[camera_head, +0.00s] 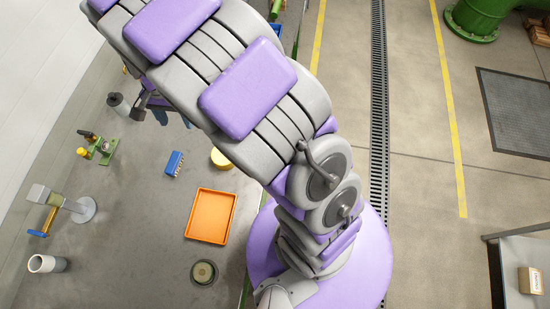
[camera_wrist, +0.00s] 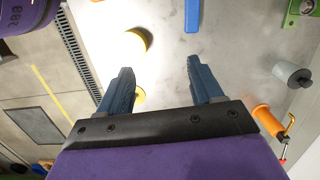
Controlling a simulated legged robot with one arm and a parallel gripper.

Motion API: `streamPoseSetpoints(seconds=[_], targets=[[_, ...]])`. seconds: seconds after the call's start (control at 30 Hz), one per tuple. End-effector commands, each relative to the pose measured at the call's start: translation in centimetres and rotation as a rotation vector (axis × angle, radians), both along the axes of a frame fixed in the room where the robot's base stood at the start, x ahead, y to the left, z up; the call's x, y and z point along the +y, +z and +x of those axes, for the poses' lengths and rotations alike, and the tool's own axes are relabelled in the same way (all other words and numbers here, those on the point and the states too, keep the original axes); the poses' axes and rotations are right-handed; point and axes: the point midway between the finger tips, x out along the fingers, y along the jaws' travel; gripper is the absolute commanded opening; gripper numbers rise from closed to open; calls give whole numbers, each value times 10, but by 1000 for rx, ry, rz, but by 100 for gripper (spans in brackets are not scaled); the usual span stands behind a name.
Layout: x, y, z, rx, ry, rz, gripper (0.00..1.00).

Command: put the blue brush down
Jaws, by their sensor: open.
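The blue brush (camera_head: 174,163) lies on the grey table in the head view, left of a yellow round piece and above the orange tray. In the wrist view, part of a blue object that looks like the brush (camera_wrist: 192,14) shows at the top edge, beyond the fingertips. My gripper (camera_wrist: 159,68) is open, with nothing between its two blue-grey fingers. It is apart from the brush. In the head view my arm hides much of the gripper, and only a dark part of it shows near the upper left of the table.
The orange tray (camera_head: 210,216) looks empty. The yellow round piece (camera_head: 221,159) is partly behind my arm. A green fixture (camera_head: 102,151), a grey stand (camera_head: 81,209), a white cup (camera_head: 47,264) and a round dish (camera_head: 204,272) stand around. Bare table lies left of the tray.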

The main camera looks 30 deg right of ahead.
Motion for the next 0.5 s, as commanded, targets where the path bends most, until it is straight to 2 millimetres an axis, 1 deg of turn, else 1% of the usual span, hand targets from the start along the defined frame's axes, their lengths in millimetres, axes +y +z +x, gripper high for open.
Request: streamPoseSetpoints(seconds=[0.03,0.1,0.27,0.5], targets=[[-11,13,-9,-8,19,-1,66],[-25,26,-22,-9,51,-4,66],[-52,53,-56,-11,132,-8,66],[-86,83,-116,-1,263,-4,66]])
